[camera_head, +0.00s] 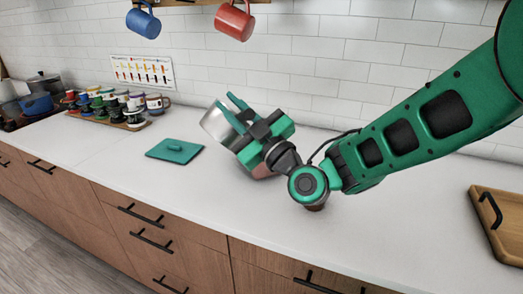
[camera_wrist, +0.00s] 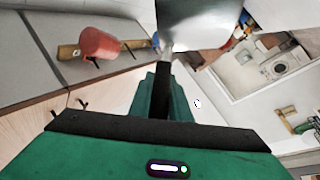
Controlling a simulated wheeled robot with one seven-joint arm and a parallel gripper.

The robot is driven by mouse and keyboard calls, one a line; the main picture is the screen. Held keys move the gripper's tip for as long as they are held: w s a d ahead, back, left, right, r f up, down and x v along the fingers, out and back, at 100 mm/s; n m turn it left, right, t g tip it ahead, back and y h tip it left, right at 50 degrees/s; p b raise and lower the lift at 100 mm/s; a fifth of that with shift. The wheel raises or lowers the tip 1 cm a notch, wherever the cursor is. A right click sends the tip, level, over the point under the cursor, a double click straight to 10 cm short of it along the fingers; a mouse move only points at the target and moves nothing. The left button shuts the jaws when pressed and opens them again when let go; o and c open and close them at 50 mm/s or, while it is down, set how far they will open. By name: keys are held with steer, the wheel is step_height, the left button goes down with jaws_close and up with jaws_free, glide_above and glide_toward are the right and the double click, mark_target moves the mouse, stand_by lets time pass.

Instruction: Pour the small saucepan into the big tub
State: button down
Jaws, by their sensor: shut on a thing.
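The small saucepan (camera_head: 217,125) is silvery metal and hangs tilted above the counter, left of my gripper in the head view. My gripper (camera_head: 236,112) is shut on its handle, and the pan is clear of the counter. In the wrist view the pan (camera_wrist: 198,22) is at the top, with its dark handle (camera_wrist: 162,90) running down between my green fingers. A pinkish-brown vessel (camera_head: 262,172) shows just below my gripper, mostly hidden; it may be the big tub, but I cannot tell. What the saucepan holds is not visible.
A flat teal lid-like piece (camera_head: 175,150) lies on the counter (camera_head: 215,195) to the left. Further left are a tray of cups (camera_head: 115,105) and a blue pot (camera_head: 37,103). A wooden board (camera_head: 500,218) is at right. Blue (camera_head: 144,22) and red (camera_head: 234,20) mugs hang above.

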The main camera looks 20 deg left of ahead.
steer(key=shift+w+d+m+t+h+p, duration=0.15)
steer(key=shift+w+d+m+t+p, duration=0.45)
steer(key=shift+m+p, duration=0.4)
steer(key=shift+w+d+m+t+h+p, duration=0.15)
steer(key=shift+w+d+m+t+p, duration=0.5)
steer(key=shift+m, duration=0.55)
stand_by(1.0)
steer(key=shift+w+d+r+m+p, duration=0.15)
steer(key=shift+w+d+m+p, duration=0.15)
steer(key=shift+w+m+p, duration=0.25)
steer(key=shift+w+d+m+h, duration=0.1)
steer(key=shift+d+m+h, duration=0.05)
steer(key=shift+m+h, duration=0.2)
steer(key=shift+w+d+r+m+t+p, duration=0.15)
steer(key=shift+w+d+m+t+p, duration=0.05)
steer(key=shift+m+t+p, duration=0.1)
steer(key=shift+w+d+m, duration=0.3)
steer(key=shift+w+m, duration=0.05)
steer(key=shift+m, duration=0.05)
steer(key=shift+w, duration=0.1)
steer(key=shift+w+d+f+m+t+h, duration=0.25)
steer(key=shift+w+d+m+t+h, duration=0.05)
steer(key=shift+w+d+m, duration=0.25)
steer(key=shift+w+d+f+m+t+h, duration=0.25)
steer(key=shift+w+d+m, duration=0.2)
steer(key=shift+m, duration=0.1)
steer(key=shift+w+d+m+t+h, duration=0.3)
steer(key=shift+w+d+m, duration=0.25)
steer(key=shift+m, duration=0.25)
